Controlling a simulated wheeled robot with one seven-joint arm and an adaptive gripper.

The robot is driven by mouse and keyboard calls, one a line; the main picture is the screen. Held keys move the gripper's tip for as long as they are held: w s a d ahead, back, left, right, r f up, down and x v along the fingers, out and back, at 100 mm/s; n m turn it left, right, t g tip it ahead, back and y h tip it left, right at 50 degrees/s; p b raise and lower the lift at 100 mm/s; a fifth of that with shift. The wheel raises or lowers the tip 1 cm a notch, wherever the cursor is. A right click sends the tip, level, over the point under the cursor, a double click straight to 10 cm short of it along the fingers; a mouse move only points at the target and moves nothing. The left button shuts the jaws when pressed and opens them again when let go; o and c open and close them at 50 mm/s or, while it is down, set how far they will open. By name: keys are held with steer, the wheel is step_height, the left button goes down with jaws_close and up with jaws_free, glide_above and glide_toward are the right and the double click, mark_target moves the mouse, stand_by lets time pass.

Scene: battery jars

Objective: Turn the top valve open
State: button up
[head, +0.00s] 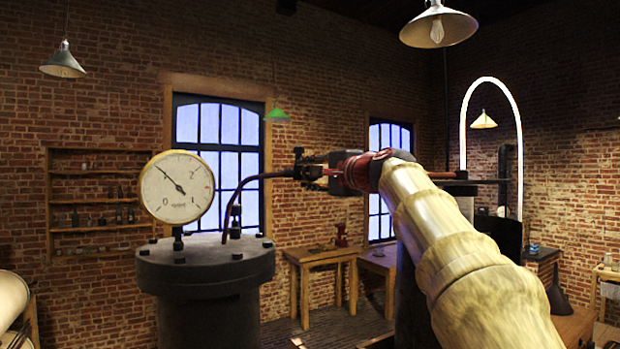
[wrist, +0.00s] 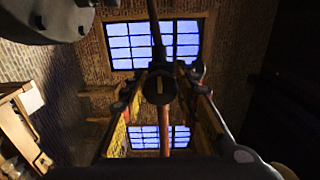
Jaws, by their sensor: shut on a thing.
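The top valve (head: 298,155) is a small dark fitting on the thin reddish pipe (head: 262,177) that rises from the grey tank's lid and bends right. My gripper (head: 311,171) reaches in from the right and is shut on the valve. In the wrist view, the valve's dark round body (wrist: 158,88) sits between the two fingers of my gripper (wrist: 160,76), with the pipe running below it. The fingers partly hide the valve in the head view, and I cannot tell how its handle is turned.
A round pressure gauge (head: 178,187) stands on the grey tank (head: 205,264), left of the valve. A wooden table (head: 320,254) stands behind, below the windows. A tall glowing arch (head: 491,80) stands at the right. The air just above the valve is clear.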

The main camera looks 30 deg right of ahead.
steer(key=shift+f, duration=0.1)
stand_by(0.3)
steer(key=o, duration=1.2)
steer(key=shift+c, duration=0.2)
steer(key=shift+s, duration=0.1)
steer(key=s, duration=1.1)
steer(key=shift+s+d, duration=0.2)
steer(key=shift+s, duration=0.2)
